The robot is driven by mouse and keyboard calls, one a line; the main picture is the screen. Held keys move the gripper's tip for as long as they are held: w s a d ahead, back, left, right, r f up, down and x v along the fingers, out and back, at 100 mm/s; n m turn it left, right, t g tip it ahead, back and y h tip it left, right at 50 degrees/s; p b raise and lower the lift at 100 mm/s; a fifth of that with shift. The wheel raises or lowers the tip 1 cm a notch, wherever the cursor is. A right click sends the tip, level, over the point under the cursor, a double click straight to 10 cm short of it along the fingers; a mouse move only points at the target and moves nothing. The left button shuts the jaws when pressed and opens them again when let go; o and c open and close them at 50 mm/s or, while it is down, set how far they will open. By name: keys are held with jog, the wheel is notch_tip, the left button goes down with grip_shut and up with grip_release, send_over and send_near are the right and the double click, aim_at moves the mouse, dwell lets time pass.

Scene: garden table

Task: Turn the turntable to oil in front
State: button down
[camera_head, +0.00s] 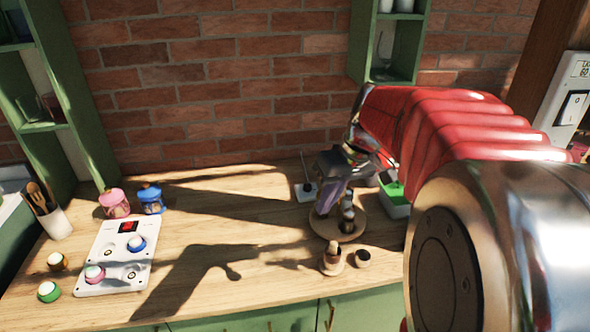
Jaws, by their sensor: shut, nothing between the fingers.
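The round wooden turntable (331,233) stands on the wooden counter, right of the middle. A dark bottle-like item with a pale band (348,217) stands on its right part. My gripper (322,211) reaches down over the turntable's left part, beside that item. Its fingers are shut with nothing held. Whether they touch anything on the turntable, I cannot tell. The gripper and arm hide the back of the turntable and anything standing there. I cannot read any label, so I cannot tell which item is the oil.
A small wooden mortar-like cup (332,262) and a small dark-topped pot (363,259) stand just in front of the turntable. A white panel with knobs (118,256) lies at left. The counter between is clear.

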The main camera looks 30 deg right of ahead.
jog(key=d+f+t+y, duration=0.1)
jog(key=d+f, duration=0.4)
jog(key=d, duration=0.8)
jog(key=d+f+t+y, duration=0.1)
jog(key=d+f, duration=0.4)
jog(key=d, duration=0.8)
jog(key=shift+w+d+y, duration=0.35)
jog(key=shift+w+y, duration=0.05)
jog(key=shift+y, duration=0.2)
send_near(357, 225)
jog(key=f, duration=0.1)
jog(key=w+f, duration=0.1)
jog(key=f, duration=0.2)
jog(key=shift+w+d, duration=0.25)
jog(key=shift+d, duration=0.15)
jog(key=a, duration=0.3)
jog(key=shift+w+f, duration=0.1)
jog(key=shift+w, duration=0.05)
jog(key=shift+a, duration=0.5)
